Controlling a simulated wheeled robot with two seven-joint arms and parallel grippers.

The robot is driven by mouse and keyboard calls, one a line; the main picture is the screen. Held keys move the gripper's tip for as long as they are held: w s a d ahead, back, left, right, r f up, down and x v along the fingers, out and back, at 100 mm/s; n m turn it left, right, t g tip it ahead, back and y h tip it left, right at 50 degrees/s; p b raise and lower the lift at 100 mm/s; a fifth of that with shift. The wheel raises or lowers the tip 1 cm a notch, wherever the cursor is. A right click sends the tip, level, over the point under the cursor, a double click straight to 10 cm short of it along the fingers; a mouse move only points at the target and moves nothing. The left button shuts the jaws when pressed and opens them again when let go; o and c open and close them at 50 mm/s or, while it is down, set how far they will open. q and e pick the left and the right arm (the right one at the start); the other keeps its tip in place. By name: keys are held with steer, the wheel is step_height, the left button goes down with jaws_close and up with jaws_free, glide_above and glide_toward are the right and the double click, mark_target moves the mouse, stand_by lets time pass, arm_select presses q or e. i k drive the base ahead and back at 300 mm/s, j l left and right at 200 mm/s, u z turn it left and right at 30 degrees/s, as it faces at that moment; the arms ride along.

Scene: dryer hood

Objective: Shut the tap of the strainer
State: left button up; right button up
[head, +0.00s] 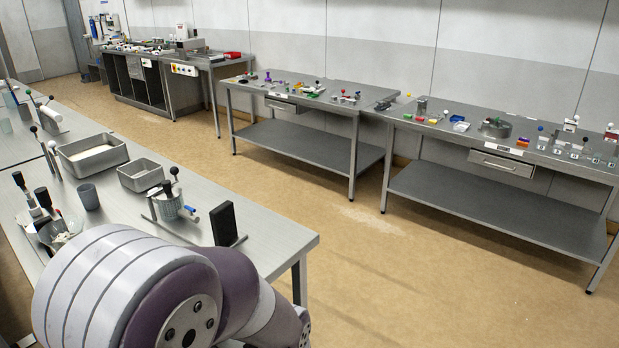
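A round metal vessel with a black-knobbed lever (168,206) stands on the near left table and appears to be the strainer. A small blue and white piece that looks like its tap (189,212) sticks out at its right side. It is too small to tell whether the tap is open or shut. One of my arms fills the lower left in front of the table and covers part of it. Neither gripper shows in the head view.
Near the vessel are a black upright block (223,224), a small grey tray (140,174), a larger tray (92,154) and a dark cup (88,196). Two cluttered workbenches (300,92) (505,135) stand along the back wall. The brown floor between is clear.

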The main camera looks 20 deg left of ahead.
mark_target(191, 210)
steer(key=i+l, duration=0.15)
steer(key=i, duration=0.6)
steer(key=i+l+z, duration=0.1)
steer(key=i, duration=0.6)
steer(key=i+u, duration=0.25)
steer(key=u, duration=0.2)
steer(key=i+l+u, duration=0.2)
steer(key=u, duration=0.25)
steer(key=i+l+u, duration=0.2)
steer(key=u, duration=0.25)
steer(key=i+l+u, duration=0.15)
steer(key=u, duration=0.3)
steer(key=l, duration=0.1)
